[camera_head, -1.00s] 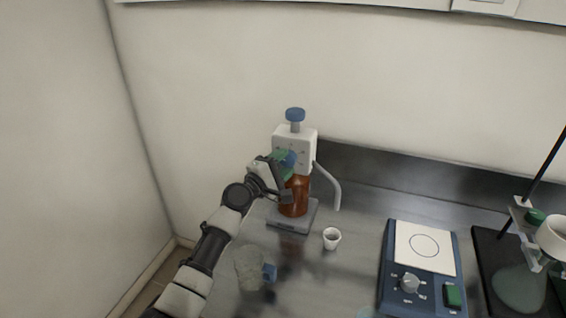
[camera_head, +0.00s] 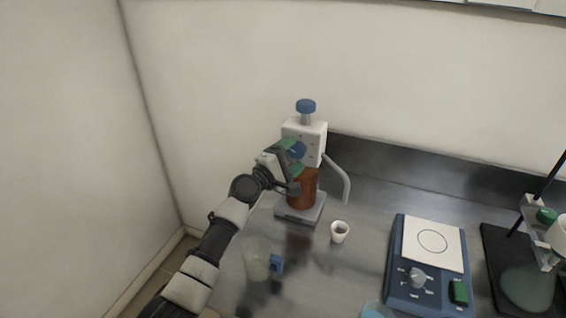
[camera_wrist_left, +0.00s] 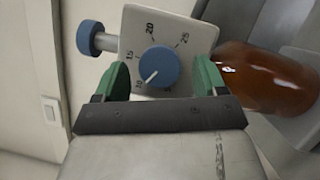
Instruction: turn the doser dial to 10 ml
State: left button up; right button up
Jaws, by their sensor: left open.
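The doser (camera_head: 313,132) has a white body with a blue top knob and stands on a brown bottle (camera_head: 303,190). Its blue dial (camera_head: 298,150) is on the front face. In the left wrist view the dial (camera_wrist_left: 159,67) shows a white pointer mark aimed down-left, at or very near the 10 label; the 5 label is mostly hidden. My left gripper (camera_head: 292,157) is at the dial, with green fingers open. In the left wrist view the fingers (camera_wrist_left: 161,74) stand on either side of the dial, with visible gaps. My right gripper is not in view.
A spout tube (camera_head: 340,178) curves down on the doser's right, near a small white cup (camera_head: 340,231). A blue stirrer plate (camera_head: 430,270) and a flask stand (camera_head: 500,250) are farther right.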

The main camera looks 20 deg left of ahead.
pick_arm(q)
jog(key=b+v, duration=0.1)
jog(key=v, duration=0.9)
jog(key=shift+s, duration=0.2)
jog(key=shift+a+f, duration=0.1)
